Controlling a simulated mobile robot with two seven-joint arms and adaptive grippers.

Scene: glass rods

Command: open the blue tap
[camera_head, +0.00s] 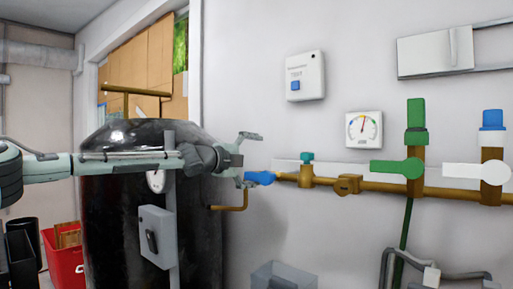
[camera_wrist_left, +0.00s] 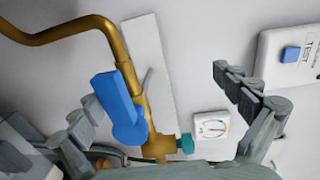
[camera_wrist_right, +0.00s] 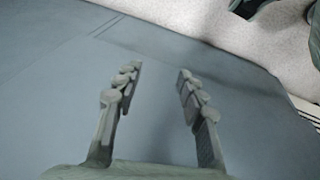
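The blue tap (camera_head: 260,178) is at the left end of the brass pipe on the wall, its lever along the pipe. In the left wrist view its blue lever (camera_wrist_left: 118,98) lies between the spread fingers, nearer the left finger. My left gripper (camera_head: 249,160) is open, with one finger above the tap and the other close by the lever. I cannot tell whether that finger touches it. My right gripper (camera_wrist_right: 158,72) is open and empty over a plain grey-blue surface; it is not in the head view.
A green tap (camera_head: 400,168) and a white tap (camera_head: 478,171) sit further right on the pipe (camera_head: 386,188). A small teal valve (camera_head: 307,157) is just right of the blue tap. A black tank (camera_head: 100,215) stands behind my left arm. A clear box (camera_head: 284,275) is below.

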